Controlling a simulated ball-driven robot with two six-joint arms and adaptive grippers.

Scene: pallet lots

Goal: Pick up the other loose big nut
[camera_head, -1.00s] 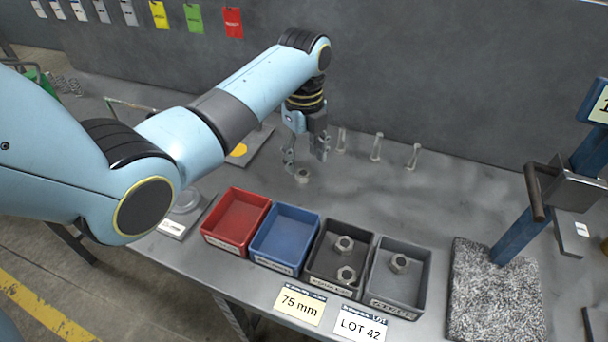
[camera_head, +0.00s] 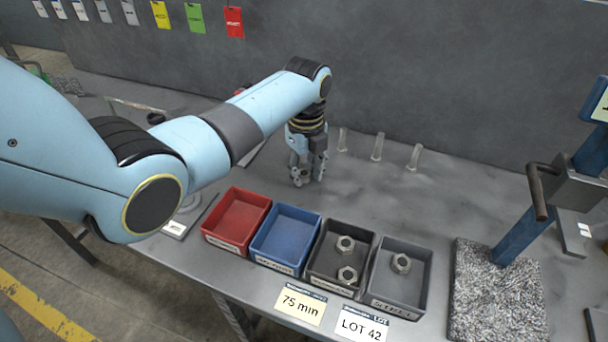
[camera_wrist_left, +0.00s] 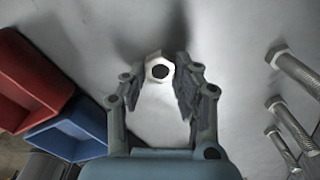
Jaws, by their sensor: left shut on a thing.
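My left gripper (camera_head: 306,180) is down at the table behind the bins. It is shut on a big nut, which shows as a pale hexagon with a dark hole (camera_wrist_left: 160,69) between the fingertips in the left wrist view. In the head view the fingers mostly hide this nut. My right gripper is not in view.
A red bin (camera_head: 222,243) and a blue bin (camera_head: 272,262) stand empty left of the dark bin (camera_head: 322,283). Several bolts stand upright behind, one of them here (camera_head: 377,146). A blue press (camera_head: 515,238) and a speckled mat (camera_head: 490,300) are at the right. The table's middle right is clear.

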